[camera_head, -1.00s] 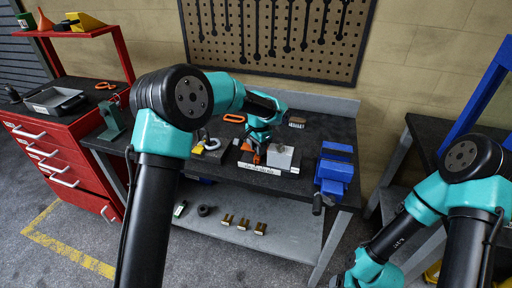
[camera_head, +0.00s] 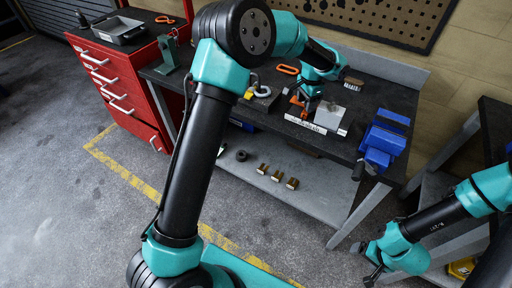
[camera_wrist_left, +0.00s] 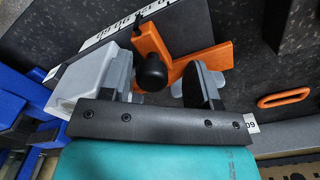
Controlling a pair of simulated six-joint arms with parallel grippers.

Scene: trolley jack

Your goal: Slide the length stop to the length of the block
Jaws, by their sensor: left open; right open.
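The length stop (camera_head: 296,101) is an orange piece on the jig on the workbench. In the left wrist view it shows as an orange bracket (camera_wrist_left: 178,57) with a black knob (camera_wrist_left: 152,74). The silver-grey block (camera_head: 330,115) sits just right of it, behind the white scale (camera_head: 306,123). My left gripper (camera_head: 305,99) is at the stop. In the left wrist view its fingers (camera_wrist_left: 162,72) are open on either side of the knob, with gaps visible. Contact is unclear. My right gripper (camera_head: 370,264) is low at the right, away from the bench top.
A blue vise (camera_head: 384,139) stands right of the jig. A brush (camera_head: 353,82), an orange-handled tool (camera_head: 287,69) and a yellow padlock (camera_head: 249,93) lie on the bench (camera_head: 390,92). Several brass blocks (camera_head: 277,175) rest on the lower shelf. A red cabinet (camera_head: 130,75) stands left.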

